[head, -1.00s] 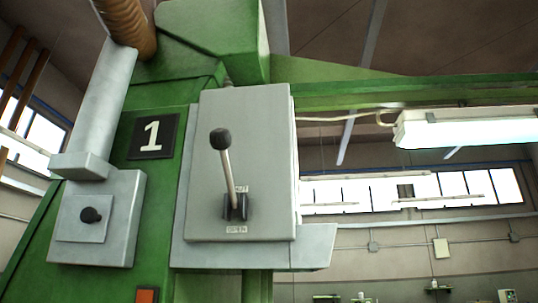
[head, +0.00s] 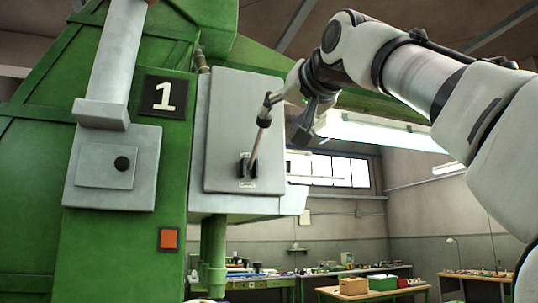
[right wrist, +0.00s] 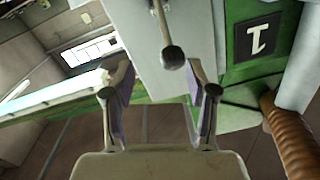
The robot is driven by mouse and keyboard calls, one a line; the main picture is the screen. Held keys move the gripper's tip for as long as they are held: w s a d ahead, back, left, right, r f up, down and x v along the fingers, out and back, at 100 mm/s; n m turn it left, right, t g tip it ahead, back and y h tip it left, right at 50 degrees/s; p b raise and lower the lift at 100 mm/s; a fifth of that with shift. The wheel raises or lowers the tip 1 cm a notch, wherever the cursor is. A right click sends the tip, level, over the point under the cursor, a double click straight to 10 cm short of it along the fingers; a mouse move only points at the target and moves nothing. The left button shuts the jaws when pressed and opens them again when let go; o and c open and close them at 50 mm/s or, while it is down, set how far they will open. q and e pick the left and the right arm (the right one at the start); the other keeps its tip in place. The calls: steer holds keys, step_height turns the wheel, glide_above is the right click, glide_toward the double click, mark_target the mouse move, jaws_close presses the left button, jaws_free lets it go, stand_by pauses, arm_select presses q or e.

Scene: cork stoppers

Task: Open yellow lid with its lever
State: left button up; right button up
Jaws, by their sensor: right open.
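The lever (head: 256,145) stands on the front of a grey control box (head: 228,125), its rod pointing up and slightly right from a dark pivot. Its dark round knob (right wrist: 172,57) shows clearly in the right wrist view, near the gap between the fingertips and closer to the right finger. My right gripper (head: 285,118) is open at the lever's upper end; it also shows in the right wrist view (right wrist: 158,70). I cannot tell whether a finger touches the knob. No yellow lid is in view. My left gripper is not in view.
The box hangs on a green machine (head: 130,40) with a number 1 plate (head: 165,97). Workbenches (head: 375,292) stand low at the right.

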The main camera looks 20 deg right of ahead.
mark_target(268, 116)
steer(key=w+p, duration=0.2)
steer(key=w+a+r+p, duration=0.1)
steer(key=p, duration=0.1)
steer(key=w+r+p, duration=0.1)
steer(key=w+p, duration=0.1)
steer(key=shift+w+a+r, duration=0.1)
steer(key=shift+w+a, duration=0.25)
steer(key=shift+w+d+p, duration=0.15)
steer(key=shift+p, duration=0.25)
steer(key=shift+f, duration=0.25)
steer(key=shift+a, duration=0.2)
steer(key=shift+w+f, duration=0.1)
steer(key=c, duration=0.4)
jaws_close()
